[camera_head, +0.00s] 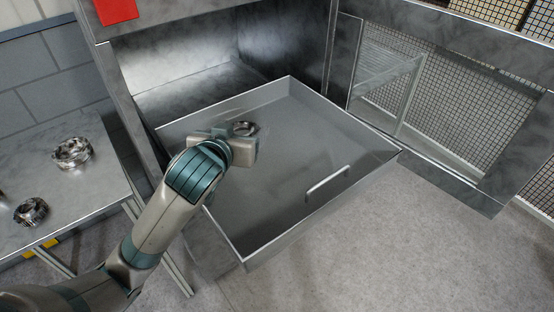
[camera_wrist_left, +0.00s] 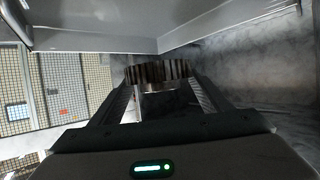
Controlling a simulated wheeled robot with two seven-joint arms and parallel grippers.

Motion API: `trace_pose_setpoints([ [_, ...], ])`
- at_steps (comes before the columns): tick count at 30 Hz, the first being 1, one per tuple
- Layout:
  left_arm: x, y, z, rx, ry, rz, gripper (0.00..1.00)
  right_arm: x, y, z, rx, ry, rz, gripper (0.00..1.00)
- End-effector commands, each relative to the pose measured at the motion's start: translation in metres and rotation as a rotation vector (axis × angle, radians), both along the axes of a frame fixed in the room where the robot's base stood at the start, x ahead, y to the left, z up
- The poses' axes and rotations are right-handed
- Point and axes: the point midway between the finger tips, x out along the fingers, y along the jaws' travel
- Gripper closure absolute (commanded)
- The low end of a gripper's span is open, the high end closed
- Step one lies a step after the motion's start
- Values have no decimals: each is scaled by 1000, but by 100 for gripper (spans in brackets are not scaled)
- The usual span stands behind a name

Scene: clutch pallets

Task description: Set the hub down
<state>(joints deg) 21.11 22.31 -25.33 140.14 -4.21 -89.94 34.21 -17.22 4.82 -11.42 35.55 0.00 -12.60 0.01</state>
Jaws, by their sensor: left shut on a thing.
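The hub is a small metal ring with a ridged rim. It shows in the head view (camera_head: 244,128) just past my left gripper (camera_head: 238,138), and in the left wrist view (camera_wrist_left: 158,72) between the fingertips. My left gripper is shut on the hub and holds it over the left back part of an open grey metal drawer (camera_head: 290,186). I cannot tell whether the hub touches the drawer floor. My own wrist hides part of the drawer's left side. My right gripper is in neither view.
A side table (camera_head: 70,195) at the left bears a larger metal ring part (camera_head: 72,152) and a darker one (camera_head: 31,211). The drawer has raised walls and a bar handle (camera_head: 327,184). A mesh-fronted frame (camera_head: 450,120) stands at the right. Most of the drawer floor is bare.

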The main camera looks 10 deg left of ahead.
Motion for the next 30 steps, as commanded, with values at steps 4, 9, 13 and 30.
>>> trace_pose_setpoints([
  [4,-10,0,-34,-1,1,0,71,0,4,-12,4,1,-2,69],
  [9,-27,0,-77,4,3,1,71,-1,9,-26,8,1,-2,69],
  [13,-40,0,-105,8,2,-2,71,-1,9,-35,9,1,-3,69],
  [30,-61,0,-138,19,-4,-8,71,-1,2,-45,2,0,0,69],
])
